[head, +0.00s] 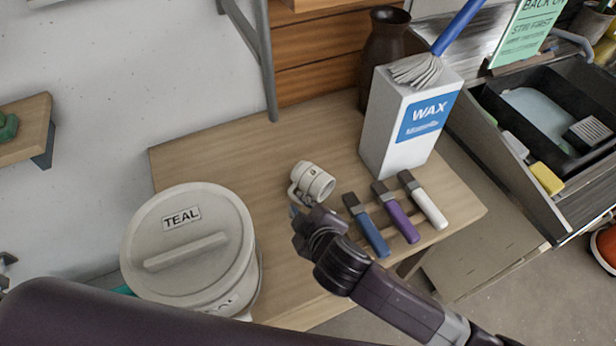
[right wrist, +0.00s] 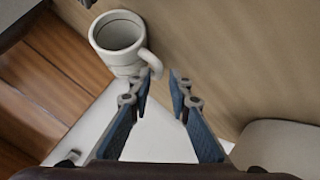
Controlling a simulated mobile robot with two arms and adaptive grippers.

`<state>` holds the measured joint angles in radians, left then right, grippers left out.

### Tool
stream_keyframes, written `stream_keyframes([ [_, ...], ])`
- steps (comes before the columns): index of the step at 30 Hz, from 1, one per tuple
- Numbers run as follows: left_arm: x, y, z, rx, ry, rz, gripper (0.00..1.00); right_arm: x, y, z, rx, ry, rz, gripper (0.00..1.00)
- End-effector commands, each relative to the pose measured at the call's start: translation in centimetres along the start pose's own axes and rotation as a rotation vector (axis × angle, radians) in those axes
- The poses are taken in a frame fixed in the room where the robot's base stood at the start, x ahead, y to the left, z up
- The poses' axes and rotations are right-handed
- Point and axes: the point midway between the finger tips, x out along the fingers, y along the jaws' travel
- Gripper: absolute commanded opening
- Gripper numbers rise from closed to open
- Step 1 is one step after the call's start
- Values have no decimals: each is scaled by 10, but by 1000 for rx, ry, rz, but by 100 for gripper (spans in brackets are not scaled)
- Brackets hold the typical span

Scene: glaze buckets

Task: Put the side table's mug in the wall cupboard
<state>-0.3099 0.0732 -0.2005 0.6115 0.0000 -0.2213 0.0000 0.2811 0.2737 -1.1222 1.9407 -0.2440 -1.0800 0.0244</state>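The mug (head: 319,181) is pale cream and stands on the wooden side table (head: 270,150), with its handle toward the lower left. It also shows in the right wrist view (right wrist: 119,36), with the handle pointing toward my fingers. My right gripper (head: 300,212) is at the handle side of the mug. In the right wrist view, its blue-padded fingers (right wrist: 160,82) are apart with nothing held between them; the handle is just beyond their tips. Whether a fingertip touches it, I cannot tell. My left gripper is out of view. I cannot make out a wall cupboard.
A lidded bucket labelled TEAL (head: 195,235) stands left of the mug. A white WAX box (head: 385,145) stands at the right, a dark vase (head: 383,45) behind it. Blue, purple and white-handled tools (head: 400,217) lie right of my gripper. A wooden shelf (head: 22,118) is at far left.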

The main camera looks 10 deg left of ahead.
Motion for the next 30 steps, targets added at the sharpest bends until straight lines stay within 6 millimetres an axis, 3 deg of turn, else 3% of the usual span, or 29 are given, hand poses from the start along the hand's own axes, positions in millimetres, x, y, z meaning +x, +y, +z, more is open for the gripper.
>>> stream_keyframes([
  [9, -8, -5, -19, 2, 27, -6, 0, 28, 2, 0, 1, 1, 1, 18],
  [16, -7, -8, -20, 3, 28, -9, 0, 29, 1, 1, 2, 1, 0, 18],
  [21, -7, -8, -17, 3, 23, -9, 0, 29, 1, 1, 1, 1, 1, 0],
  [30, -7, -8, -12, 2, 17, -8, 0, 28, 2, 0, 1, 3, 2, 0],
])
